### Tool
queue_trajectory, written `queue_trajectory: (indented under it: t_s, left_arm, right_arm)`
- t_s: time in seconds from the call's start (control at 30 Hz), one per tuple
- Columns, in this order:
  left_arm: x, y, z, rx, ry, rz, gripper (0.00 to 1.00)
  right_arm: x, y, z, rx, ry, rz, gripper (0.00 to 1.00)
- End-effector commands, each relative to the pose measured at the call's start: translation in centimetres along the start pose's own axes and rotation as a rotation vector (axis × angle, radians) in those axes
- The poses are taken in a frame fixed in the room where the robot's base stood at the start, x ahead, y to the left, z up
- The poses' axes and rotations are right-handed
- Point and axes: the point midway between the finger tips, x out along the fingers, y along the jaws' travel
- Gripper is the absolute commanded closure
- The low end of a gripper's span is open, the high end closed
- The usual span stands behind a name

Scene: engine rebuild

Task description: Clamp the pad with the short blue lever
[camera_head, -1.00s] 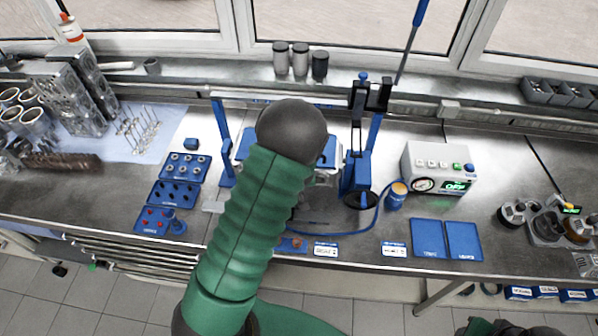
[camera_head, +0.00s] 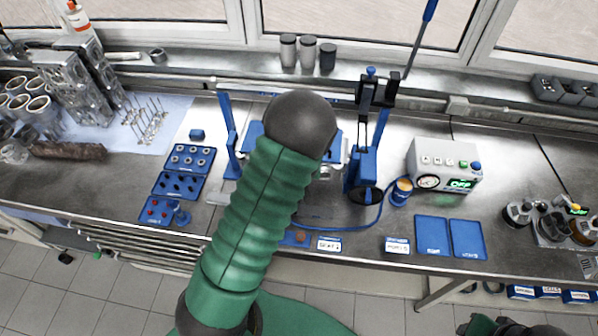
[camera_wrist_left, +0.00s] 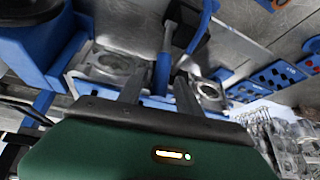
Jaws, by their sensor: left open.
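In the left wrist view my left gripper (camera_wrist_left: 157,76) is open, its two dark fingers pointing at the blue fixture. A short blue lever (camera_wrist_left: 163,72) shows between the fingers, below a dark part of the fixture; I cannot tell whether a finger touches it. Grey metal pieces with round openings (camera_wrist_left: 116,64) sit on the fixture on both sides. In the head view my left forearm hides the gripper and the middle of the blue fixture (camera_head: 362,165). I cannot make out the pad. My right gripper is not in view.
A tall lever with a blue handle (camera_head: 428,12) rises at the fixture's right. A blue hose, an orange-topped can (camera_head: 402,188) and a control box (camera_head: 444,163) stand right of it. Blue trays of small parts (camera_head: 190,160) lie left. Blue mats (camera_head: 432,235) lie front right.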

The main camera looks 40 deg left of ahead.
Motion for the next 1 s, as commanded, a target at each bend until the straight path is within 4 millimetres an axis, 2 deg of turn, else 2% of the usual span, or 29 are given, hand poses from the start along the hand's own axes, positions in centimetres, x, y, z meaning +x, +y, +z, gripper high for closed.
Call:
queue_trajectory:
  t_s: [0.17,0.4,0.5,0.67,1.0]
  left_arm:
    - [-4.5,0.2,-0.3,0.004,0.003,0.003,0.59]
    - [-11.9,0.2,-0.5,0.006,-0.002,0.003,0.59]
    - [-14.0,0.2,-0.4,0.003,-0.004,0.003,0.59]
    - [-15.5,0.1,-0.3,0.002,-0.004,0.000,0.59]
    - [-15.5,0.1,-0.2,0.001,-0.004,-0.001,0.59]
  right_arm:
    - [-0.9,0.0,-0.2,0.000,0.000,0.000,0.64]
    - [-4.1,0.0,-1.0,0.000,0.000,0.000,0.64]
    - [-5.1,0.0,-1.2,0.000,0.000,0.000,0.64]
    - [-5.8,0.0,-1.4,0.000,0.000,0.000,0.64]
    - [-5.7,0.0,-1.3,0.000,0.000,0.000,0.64]
